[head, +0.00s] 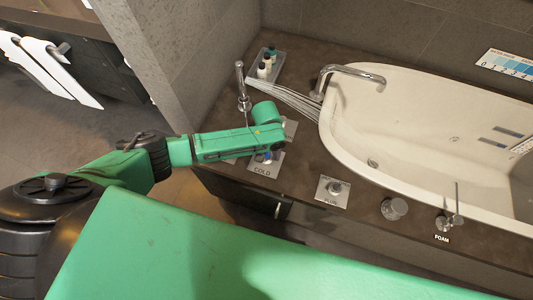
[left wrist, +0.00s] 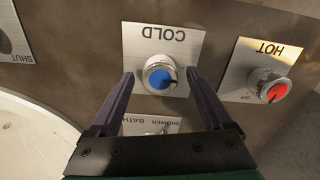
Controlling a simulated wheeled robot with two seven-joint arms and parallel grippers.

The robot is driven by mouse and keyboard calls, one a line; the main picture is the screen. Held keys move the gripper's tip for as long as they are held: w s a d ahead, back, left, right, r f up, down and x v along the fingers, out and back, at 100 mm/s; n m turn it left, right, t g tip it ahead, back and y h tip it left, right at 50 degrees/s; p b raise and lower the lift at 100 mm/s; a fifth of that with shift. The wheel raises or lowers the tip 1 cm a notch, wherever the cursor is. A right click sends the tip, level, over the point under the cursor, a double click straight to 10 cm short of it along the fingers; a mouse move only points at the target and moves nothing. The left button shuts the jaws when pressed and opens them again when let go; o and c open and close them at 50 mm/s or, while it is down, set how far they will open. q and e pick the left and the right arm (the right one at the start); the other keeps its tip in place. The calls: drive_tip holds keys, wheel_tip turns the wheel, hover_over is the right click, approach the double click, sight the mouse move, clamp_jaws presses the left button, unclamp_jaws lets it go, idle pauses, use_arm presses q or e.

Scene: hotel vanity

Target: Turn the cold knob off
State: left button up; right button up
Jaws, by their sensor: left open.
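The cold knob (left wrist: 159,76) has a blue cap and a metal rim, on a square plate (left wrist: 185,40) marked COLD, upside down in the left wrist view. A dark pointer on the cap points to the lower right there. My left gripper (left wrist: 159,73) is open, with one dark finger on each side of the knob in the picture; I cannot tell whether they touch it. In the head view my green left forearm covers much of the cold plate (head: 262,170), and only a bit of the blue knob (head: 267,155) shows. My right gripper is not in view.
The red hot knob (left wrist: 270,88) is right of the cold one in the left wrist view. A bath/shower plate (left wrist: 140,124) lies partly behind my gripper. The tub (head: 420,110), spout (head: 350,72), plug plate (head: 333,191) and bottle tray (head: 270,66) are nearby.

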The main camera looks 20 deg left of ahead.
use_arm(q)
clamp_jaws()
idle(0.3)
drive_tip(key=m+p, duration=0.2)
drive_tip(key=m, duration=0.1)
drive_tip(key=shift+r, duration=0.15)
drive_tip(key=m+p, duration=0.2)
drive_tip(key=m, duration=0.3)
drive_tip(key=m+p, duration=0.1)
drive_tip(key=m, duration=0.3)
drive_tip(key=shift+m, duration=0.3)
drive_tip(key=m, duration=0.5)
drive_tip(key=shift+p, duration=0.35)
